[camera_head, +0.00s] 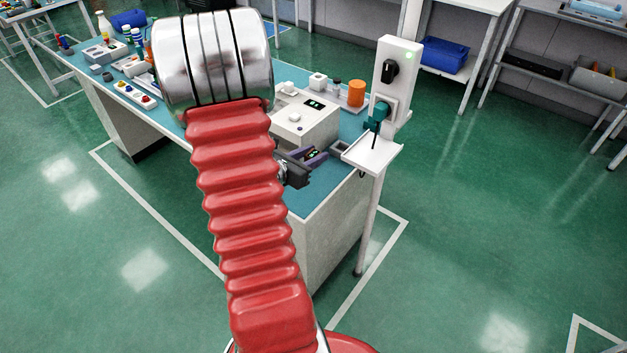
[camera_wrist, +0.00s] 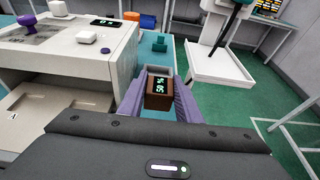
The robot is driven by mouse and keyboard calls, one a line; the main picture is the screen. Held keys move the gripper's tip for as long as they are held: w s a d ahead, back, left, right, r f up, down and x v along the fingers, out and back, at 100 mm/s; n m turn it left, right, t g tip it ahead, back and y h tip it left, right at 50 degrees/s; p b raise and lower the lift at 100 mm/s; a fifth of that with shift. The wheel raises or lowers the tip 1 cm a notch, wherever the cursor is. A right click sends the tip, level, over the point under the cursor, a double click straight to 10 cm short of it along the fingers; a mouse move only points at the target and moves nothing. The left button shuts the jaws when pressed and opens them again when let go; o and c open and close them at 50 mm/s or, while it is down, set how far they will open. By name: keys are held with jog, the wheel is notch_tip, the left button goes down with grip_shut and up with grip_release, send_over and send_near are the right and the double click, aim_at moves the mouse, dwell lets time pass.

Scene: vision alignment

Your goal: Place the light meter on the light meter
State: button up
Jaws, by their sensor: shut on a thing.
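My gripper (camera_wrist: 159,76) has purple fingers shut on a small brown box with a dark face and green lit digits (camera_wrist: 159,88), which looks like the light meter. In the head view my gripper (camera_head: 312,156) is beyond my red arm sleeve, close to the bench's near right end. There the held box shows only as a small dark shape with green marks. A white instrument with a dark display (camera_head: 302,118) stands on the bench just behind the gripper. It fills the left of the wrist view (camera_wrist: 60,52). I cannot tell whether it is the other light meter.
A white post with a socket and teal plug (camera_head: 397,80) carries a small white shelf (camera_head: 372,156) right of the gripper. An orange cylinder (camera_head: 356,93) stands behind the instrument. A teal block (camera_wrist: 153,48) lies beyond the fingers.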

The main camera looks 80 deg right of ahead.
send_over(311, 186)
jog(key=shift+s+d+f, duration=0.1)
jog(key=shift+d+f, duration=0.05)
jog(key=shift+f, duration=0.65)
jog(key=shift+s+d+f, duration=0.1)
jog(key=shift+d+f, duration=0.05)
jog(key=shift+f, duration=0.6)
jog(key=shift+s+d+f, duration=0.1)
jog(key=shift+d+f, duration=0.05)
jog(key=shift+f, duration=0.65)
jog(key=shift+f, duration=0.15)
jog(key=shift+f, duration=1.95)
jog(key=shift+f, duration=0.1)
jog(key=o, duration=1.2)
jog(key=shift+c, duration=0.2)
jog(key=shift+w+a+r, duration=0.25)
jog(key=shift+a, duration=0.15)
jog(key=v, duration=1.1)
